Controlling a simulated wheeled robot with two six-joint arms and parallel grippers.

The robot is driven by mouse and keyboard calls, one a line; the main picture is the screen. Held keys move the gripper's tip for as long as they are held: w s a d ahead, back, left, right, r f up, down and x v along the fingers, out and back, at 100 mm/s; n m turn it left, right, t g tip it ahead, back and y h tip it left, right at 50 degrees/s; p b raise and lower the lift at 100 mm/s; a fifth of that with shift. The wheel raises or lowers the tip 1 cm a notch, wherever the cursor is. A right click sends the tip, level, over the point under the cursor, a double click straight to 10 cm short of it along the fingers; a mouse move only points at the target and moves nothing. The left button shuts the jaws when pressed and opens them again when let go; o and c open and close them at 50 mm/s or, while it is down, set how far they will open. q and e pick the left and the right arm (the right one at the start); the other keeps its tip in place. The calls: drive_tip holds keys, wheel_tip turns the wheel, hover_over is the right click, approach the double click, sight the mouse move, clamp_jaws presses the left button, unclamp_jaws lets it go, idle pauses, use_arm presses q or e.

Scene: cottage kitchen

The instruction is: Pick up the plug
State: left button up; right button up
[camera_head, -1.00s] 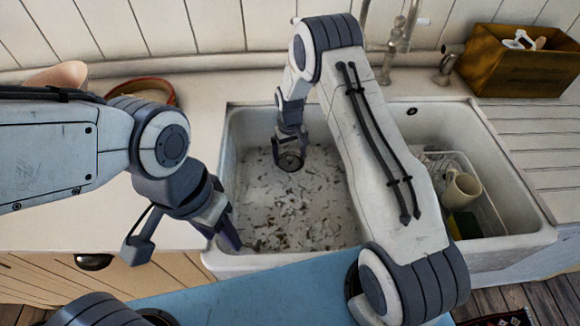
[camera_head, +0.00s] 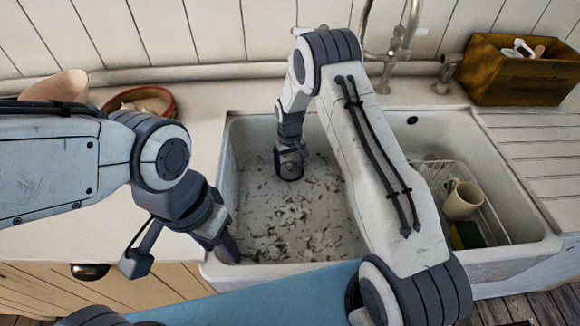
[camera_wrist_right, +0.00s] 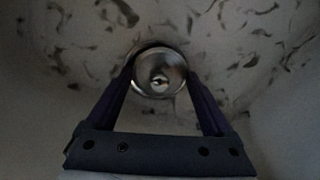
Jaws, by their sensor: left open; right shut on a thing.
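The plug (camera_wrist_right: 158,70) is a round, shiny metal disc with a small knob in its middle, held between my right gripper's two fingers (camera_wrist_right: 160,80) in the right wrist view. In the head view my right gripper (camera_head: 289,170) is low in the white sink (camera_head: 222,165), towards its back left, and mostly hides the plug. It is shut on the plug. I cannot tell whether the plug is clear of the sink floor. My left gripper (camera_head: 227,247) is open and empty at the sink's front left corner, partly hidden by its own wrist.
Dark flecks cover the sink floor. A wire rack (camera_head: 487,210) with a cream mug (camera_head: 461,200) stands at the sink's right. A tap (camera_head: 393,45) rises behind. A wooden box (camera_head: 518,75) and a rimmed bowl (camera_head: 140,100) are on the counter.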

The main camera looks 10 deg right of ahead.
sight(292, 172)
drive_tip(key=r+p, duration=0.2)
drive_tip(key=r, duration=0.1)
drive_tip(key=s+r+p, duration=0.1)
drive_tip(key=shift+d+r, duration=0.25)
drive_tip(key=shift+d, duration=0.05)
drive_tip(key=s+d+r+p, duration=0.5)
drive_tip(key=s+p, duration=0.1)
drive_tip(key=s, duration=0.2)
drive_tip(key=shift+s+d+r, duration=0.25)
drive_tip(key=shift+s+d, duration=0.1)
drive_tip(key=shift+s, duration=0.05)
drive_tip(key=shift+r, duration=0.1)
wheel_tip(292, 172, up, 14)
drive_tip(key=p, duration=1.1)
